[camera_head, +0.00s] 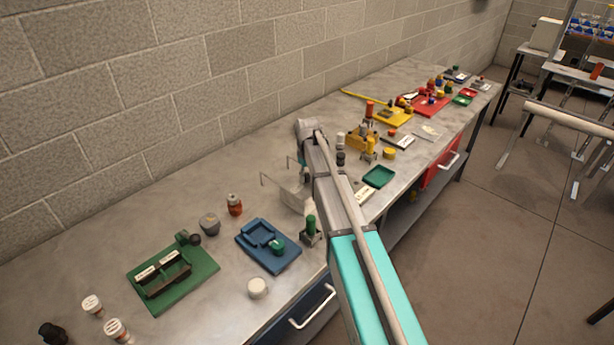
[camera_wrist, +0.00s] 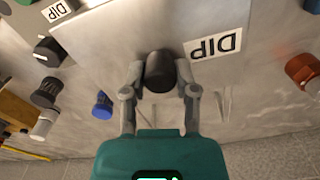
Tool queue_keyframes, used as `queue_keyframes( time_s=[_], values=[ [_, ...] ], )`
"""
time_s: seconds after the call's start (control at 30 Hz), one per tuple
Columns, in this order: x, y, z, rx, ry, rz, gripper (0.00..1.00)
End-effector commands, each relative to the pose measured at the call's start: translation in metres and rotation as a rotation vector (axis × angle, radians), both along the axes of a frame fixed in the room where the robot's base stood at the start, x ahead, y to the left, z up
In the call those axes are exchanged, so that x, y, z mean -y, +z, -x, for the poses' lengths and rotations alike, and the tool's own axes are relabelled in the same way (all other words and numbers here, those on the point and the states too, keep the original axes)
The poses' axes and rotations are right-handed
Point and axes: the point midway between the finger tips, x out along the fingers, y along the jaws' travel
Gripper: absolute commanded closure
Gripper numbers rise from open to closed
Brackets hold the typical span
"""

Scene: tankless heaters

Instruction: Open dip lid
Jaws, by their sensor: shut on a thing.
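The dip lid (camera_wrist: 125,32) is a flat grey metal panel in the wrist view, with a white label (camera_wrist: 217,43) reading DIP, upside down in the picture. A dark rounded knob (camera_wrist: 160,72) stands at the lid's edge, left of the label. My gripper (camera_wrist: 160,80) has one finger on each side of this knob and is shut on it. In the head view my arm covers the gripper and most of the spot, and a grey metal piece (camera_head: 293,196) shows just left of the arm. I cannot tell how far the lid is raised.
In the wrist view, a blue cap (camera_wrist: 102,106), dark knobs (camera_wrist: 47,91) and an orange jar (camera_wrist: 303,70) lie around the lid. In the head view, a blue tray (camera_head: 285,262) and a green tray (camera_head: 205,279) are on the bench. A brick wall (camera_head: 120,120) runs behind.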

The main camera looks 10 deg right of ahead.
Motion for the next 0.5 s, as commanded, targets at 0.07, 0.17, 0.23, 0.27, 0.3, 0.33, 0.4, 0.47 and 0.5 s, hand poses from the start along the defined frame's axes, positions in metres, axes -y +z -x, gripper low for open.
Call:
queue_keyframes(
  time_s=[0.07, 0.17, 0.23, 0.27, 0.3, 0.33, 0.4, 0.47, 0.5],
  values=[
    [-0.001, 0.0, -0.001, 0.0, 0.0, -0.001, 1.0],
    [-0.006, 0.0, -0.009, 0.0, 0.002, 0.0, 1.0],
    [-0.013, 0.0, -0.019, 0.0, 0.004, 0.0, 1.0],
    [-0.016, -0.001, -0.024, 0.0, 0.004, 0.0, 1.0],
    [-0.021, -0.001, -0.031, 0.001, 0.004, 0.001, 1.0],
    [-0.025, -0.001, -0.037, 0.001, 0.004, 0.001, 1.0],
    [-0.036, -0.001, -0.052, 0.001, 0.005, 0.001, 1.0],
    [-0.045, -0.001, -0.063, 0.001, 0.005, 0.001, 1.0],
    [-0.05, -0.001, -0.071, 0.002, 0.004, 0.0, 1.0]
  ],
)
